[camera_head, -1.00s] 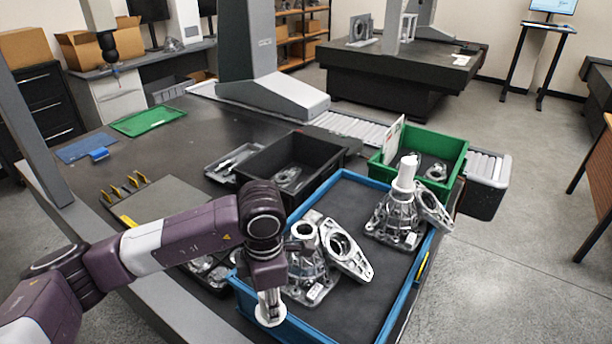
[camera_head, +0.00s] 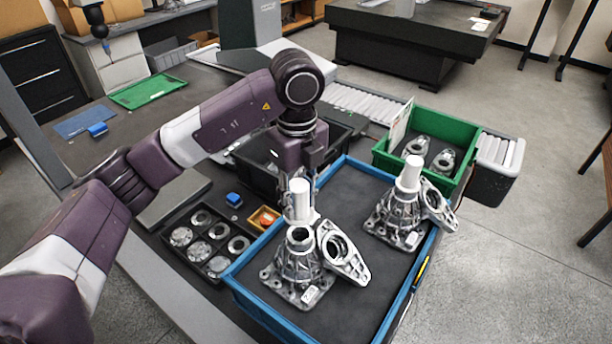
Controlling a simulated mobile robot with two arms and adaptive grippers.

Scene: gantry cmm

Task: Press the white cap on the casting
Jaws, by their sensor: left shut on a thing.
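A white cap (camera_head: 299,198), a plain upright cylinder, shows just above and behind the top opening of the near grey casting (camera_head: 298,262). My left gripper (camera_head: 308,192) points down and is shut on the cap, with its fingers mostly hidden behind it. The cap's lower end is close to the casting's top rim in the picture; I cannot tell whether they touch. The near casting stands upright in the blue-rimmed tray (camera_head: 262,312). A second casting (camera_head: 397,215) stands farther right, with a similar white cylinder (camera_head: 409,173) upright on top. My right gripper is not in view.
A flange part (camera_head: 343,252) leans against the near casting, another (camera_head: 438,205) against the far one. A green bin (camera_head: 467,152) and a black bin (camera_head: 262,166) stand behind. A compartment tray (camera_head: 208,242) lies left.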

